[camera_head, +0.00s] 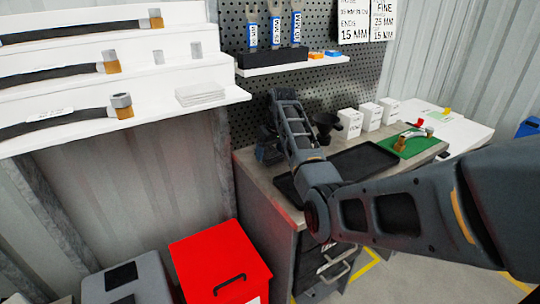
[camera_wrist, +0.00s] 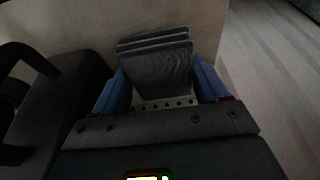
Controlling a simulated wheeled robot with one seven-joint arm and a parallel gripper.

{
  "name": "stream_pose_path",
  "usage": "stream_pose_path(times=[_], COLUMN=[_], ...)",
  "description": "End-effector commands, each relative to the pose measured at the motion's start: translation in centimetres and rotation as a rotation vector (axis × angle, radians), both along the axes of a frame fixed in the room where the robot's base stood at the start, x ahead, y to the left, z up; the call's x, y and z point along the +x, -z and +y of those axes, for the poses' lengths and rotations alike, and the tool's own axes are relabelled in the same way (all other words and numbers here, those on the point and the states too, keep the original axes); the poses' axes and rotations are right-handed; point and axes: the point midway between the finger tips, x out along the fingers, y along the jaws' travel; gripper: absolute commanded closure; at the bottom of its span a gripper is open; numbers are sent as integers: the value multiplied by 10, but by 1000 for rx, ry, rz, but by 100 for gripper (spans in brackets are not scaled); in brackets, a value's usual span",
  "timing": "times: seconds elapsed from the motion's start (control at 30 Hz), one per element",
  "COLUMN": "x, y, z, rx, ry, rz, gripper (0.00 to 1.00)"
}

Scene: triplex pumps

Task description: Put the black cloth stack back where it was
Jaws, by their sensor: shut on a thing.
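The black cloth stack (camera_wrist: 155,66) shows in the wrist view as several dark, folded layers standing between the blue fingers of my gripper (camera_wrist: 159,78). My gripper is shut on it. The pale worktop lies behind and below the stack; I cannot tell if the stack touches it. In the head view my gripper (camera_head: 268,150) is at the left end of the workbench (camera_head: 256,172), close to the pegboard. There the cloth stack cannot be made out clearly against the dark gripper and arm.
A black tray (camera_head: 362,160), a black funnel (camera_head: 326,124), white boxes (camera_head: 371,116) and a green mat (camera_head: 416,146) are on the bench. A shelf with wrenches (camera_head: 275,30) hangs above. A white stack (camera_head: 200,93) lies on the left shelves. A red bin (camera_head: 219,262) stands below.

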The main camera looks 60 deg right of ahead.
Motion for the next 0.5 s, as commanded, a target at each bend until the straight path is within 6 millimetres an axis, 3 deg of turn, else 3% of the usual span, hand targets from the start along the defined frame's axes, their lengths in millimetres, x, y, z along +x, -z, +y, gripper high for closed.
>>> stream_pose_path(times=[0.13, 0.5], x=[0, 0], y=[18, 23], z=[0, 0], rx=[1, 0], ry=[0, 0], rz=[1, 0], gripper=[51, 51])
